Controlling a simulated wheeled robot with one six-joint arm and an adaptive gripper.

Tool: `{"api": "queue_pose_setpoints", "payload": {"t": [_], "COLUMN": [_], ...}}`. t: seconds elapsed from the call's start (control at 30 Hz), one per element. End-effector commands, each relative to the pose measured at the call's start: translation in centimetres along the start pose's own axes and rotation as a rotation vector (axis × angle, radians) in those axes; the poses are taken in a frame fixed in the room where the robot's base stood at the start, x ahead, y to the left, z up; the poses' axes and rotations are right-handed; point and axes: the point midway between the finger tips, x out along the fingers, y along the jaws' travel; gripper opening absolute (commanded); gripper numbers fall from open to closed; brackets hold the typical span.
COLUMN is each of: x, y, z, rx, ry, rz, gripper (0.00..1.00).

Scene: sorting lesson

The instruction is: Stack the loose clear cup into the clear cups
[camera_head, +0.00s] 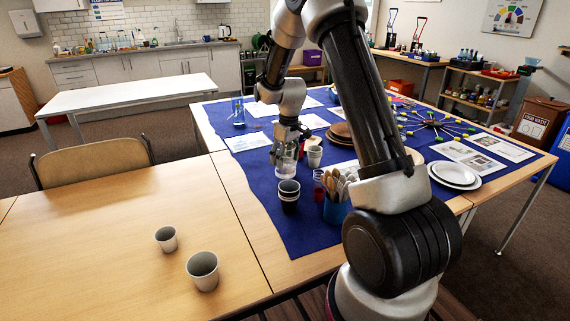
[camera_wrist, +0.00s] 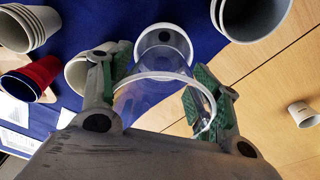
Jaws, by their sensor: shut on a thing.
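A clear cup (camera_wrist: 150,94) is held between the green-padded fingers of my gripper (camera_wrist: 160,100) in the wrist view. Its wide rim faces the camera. A pale round rim (camera_wrist: 140,46) shows just beyond it; I cannot tell whether this is the held cup's far end or another clear cup. In the head view my gripper (camera_head: 287,148) is over the blue cloth, with clear plastic (camera_head: 285,166) below its fingers. No separate stack of clear cups can be made out there, and the fingers hide part of the area.
A white cup stack (camera_head: 315,157), dark-looking cups (camera_head: 289,195), red cups (camera_head: 318,186) and a blue holder of wooden cutlery (camera_head: 337,210) stand close by on the blue cloth (camera_head: 262,205). Two loose pale cups, one small (camera_head: 166,239) and one larger (camera_head: 203,272), stand on bare wood.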

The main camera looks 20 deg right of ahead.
Motion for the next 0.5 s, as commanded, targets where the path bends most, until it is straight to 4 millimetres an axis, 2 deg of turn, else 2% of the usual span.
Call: {"api": "queue_pose_setpoints", "payload": {"t": [0.03,0.13,0.5], "x": [1.0,2.1,2.6], "y": [-0.1,-0.1,0.0], "z": [0.2,0.3,0.4], "rx": [0.0,-0.001,-0.001], "ry": [-0.005,-0.004,-0.002], "rz": [-0.002,-0.002,-0.001], "gripper": [0.54,0.54,0.54]}}
